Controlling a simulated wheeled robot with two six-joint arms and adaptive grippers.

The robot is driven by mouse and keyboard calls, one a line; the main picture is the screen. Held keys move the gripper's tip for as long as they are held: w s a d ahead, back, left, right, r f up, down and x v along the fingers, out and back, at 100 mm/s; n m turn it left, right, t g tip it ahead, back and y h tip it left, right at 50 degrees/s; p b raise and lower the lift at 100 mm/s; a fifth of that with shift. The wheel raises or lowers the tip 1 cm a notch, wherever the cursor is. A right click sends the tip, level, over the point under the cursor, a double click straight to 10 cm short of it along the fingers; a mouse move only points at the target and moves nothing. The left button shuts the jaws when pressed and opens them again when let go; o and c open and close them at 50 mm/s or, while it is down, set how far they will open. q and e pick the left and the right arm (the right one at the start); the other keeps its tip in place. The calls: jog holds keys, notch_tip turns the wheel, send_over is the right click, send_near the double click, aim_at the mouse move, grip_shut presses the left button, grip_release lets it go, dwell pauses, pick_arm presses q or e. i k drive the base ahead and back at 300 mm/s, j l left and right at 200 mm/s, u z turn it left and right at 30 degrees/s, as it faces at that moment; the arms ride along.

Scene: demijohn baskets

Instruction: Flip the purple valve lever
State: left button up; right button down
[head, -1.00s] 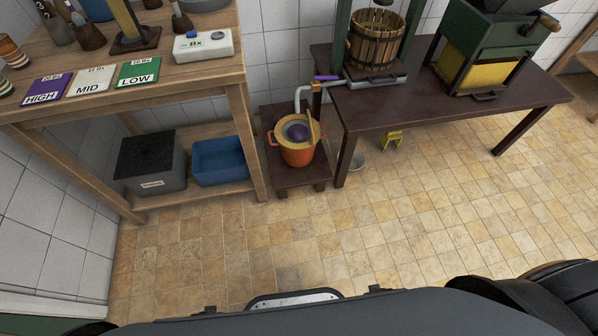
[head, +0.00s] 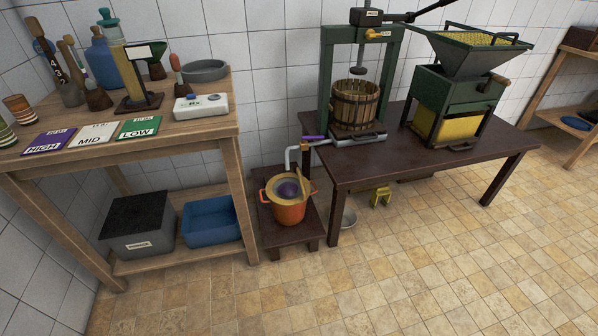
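The purple valve lever (head: 313,138) sits on the outlet pipe (head: 291,152) of the press, at the left edge of the dark table. It lies roughly level. The grey pipe bends down toward an orange pot (head: 287,200) on a low dark stand. The pot holds something purple and a wooden utensil leans in it. Neither of my grippers shows in the head view.
The press (head: 357,105) and a green crusher (head: 453,95) stand on the dark table (head: 430,160). A wooden bench (head: 190,130) with HIGH, MID and LOW cards is at left. Tiled floor (head: 400,270) in front is clear.

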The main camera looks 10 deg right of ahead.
aim_at(304, 140)
jog(key=i+l+u, duration=0.15)
jog(key=i+l, duration=0.15)
jog(key=i, duration=0.25)
jog(key=i+l+u, duration=0.15)
jog(key=i+l, duration=0.2)
jog(key=i, duration=0.2)
